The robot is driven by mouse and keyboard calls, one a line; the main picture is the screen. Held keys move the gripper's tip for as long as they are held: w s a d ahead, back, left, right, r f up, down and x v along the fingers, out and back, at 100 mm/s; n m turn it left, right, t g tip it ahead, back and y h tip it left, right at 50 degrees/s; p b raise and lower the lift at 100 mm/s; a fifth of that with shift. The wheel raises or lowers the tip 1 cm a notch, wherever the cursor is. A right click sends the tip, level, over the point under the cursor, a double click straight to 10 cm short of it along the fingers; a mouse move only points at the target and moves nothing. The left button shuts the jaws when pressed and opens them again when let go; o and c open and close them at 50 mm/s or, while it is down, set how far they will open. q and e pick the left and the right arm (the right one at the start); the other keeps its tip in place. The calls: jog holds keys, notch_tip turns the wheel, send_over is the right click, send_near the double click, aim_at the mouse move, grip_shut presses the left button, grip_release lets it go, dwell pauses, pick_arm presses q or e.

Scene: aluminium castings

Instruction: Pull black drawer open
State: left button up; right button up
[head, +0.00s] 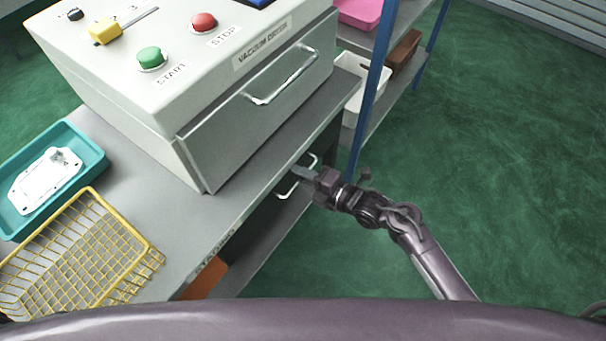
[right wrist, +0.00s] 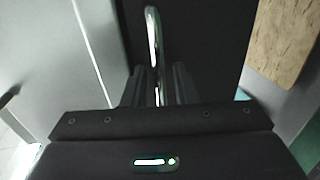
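The black drawer (right wrist: 210,45) fills the upper middle of the right wrist view as a dark front. Its bright metal bar handle (head: 286,190) sticks out below the bench edge in the head view and also shows in the right wrist view (right wrist: 153,40). My right gripper (head: 303,174) is at the handle. In the right wrist view its two fingers stand on either side of the bar, with a gap visible, so it looks open around it. The drawer front is mostly hidden under the bench in the head view. My left gripper is out of view.
The grey bench (head: 215,215) carries a vacuum dryer (head: 255,115) with its own handle, a teal tray (head: 95,150) holding a white part, and a yellow wire basket (head: 140,245). A blue-post shelf (head: 367,105) stands close behind my gripper. The green floor at right is clear.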

jog(key=shift+c, duration=0.5)
grip_shut()
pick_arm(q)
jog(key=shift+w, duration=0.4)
